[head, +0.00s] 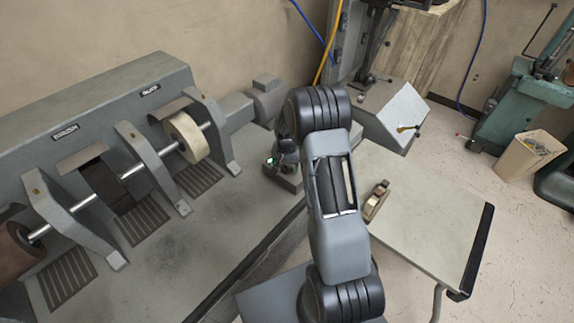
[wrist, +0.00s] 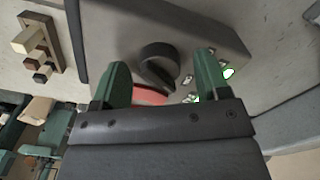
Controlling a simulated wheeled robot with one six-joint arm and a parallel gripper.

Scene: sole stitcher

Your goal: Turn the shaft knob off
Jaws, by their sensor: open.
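The shaft knob (wrist: 158,56) is a dark round knob with a raised bar across its face, on a grey control box (wrist: 215,30) in the wrist view. The bar looks tilted. My gripper (wrist: 162,66) is open, its two green fingers reaching toward the knob from either side, with a gap to it on both sides. I cannot tell how deep the fingertips are relative to the knob. A red part (wrist: 150,96) shows below the knob, partly hidden by my gripper. In the head view the box (head: 285,176) shows a green light; my arm hides the knob.
The grey machine with wheels on a shaft (head: 185,137) stands left. A side table (head: 425,215) carries a small wooden item (head: 376,200).

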